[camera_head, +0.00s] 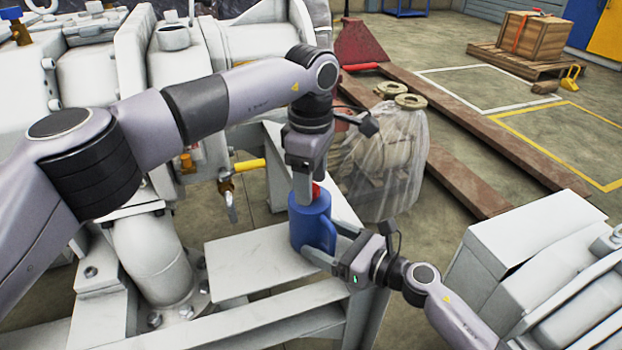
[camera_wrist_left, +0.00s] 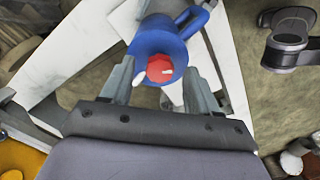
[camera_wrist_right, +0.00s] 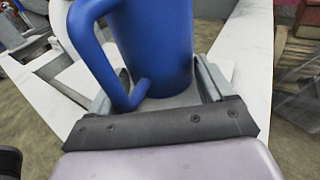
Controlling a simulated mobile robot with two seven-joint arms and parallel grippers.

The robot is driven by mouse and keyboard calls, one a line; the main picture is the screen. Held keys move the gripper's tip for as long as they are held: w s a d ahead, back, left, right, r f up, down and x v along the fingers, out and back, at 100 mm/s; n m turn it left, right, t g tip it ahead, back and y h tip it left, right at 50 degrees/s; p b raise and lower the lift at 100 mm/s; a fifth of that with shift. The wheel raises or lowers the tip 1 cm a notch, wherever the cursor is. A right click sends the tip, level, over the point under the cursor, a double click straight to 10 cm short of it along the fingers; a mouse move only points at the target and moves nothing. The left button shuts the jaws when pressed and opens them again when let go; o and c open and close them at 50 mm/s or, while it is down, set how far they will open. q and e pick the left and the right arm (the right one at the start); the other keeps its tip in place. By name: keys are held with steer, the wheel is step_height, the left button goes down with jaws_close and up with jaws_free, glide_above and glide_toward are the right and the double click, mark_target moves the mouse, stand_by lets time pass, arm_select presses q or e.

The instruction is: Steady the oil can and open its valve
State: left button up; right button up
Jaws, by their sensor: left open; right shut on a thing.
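The blue oil can (camera_head: 311,226) stands upright on the white ledge, its handle toward the right. Its red valve (camera_wrist_left: 160,69) sits on top, seen from above in the left wrist view. My left gripper (camera_head: 307,192) points straight down over the can's top. Its fingers are open, one on each side of the red valve, with a gap showing. My right gripper (camera_head: 322,253) comes in from the right, low down, and is shut on the can's lower body. The can also fills the right wrist view (camera_wrist_right: 160,45), between the fingers, with its handle at the left.
The white ledge (camera_head: 240,262) runs around the can. White machinery with a yellow-handled tap (camera_head: 250,165) stands at left. A plastic-wrapped item (camera_head: 385,160) stands behind, and a white machine (camera_head: 535,265) is at right.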

arm_select(q)
steer(key=shift+f, duration=0.25)
steer(key=c, duration=1)
steer(key=shift+c, duration=0.2)
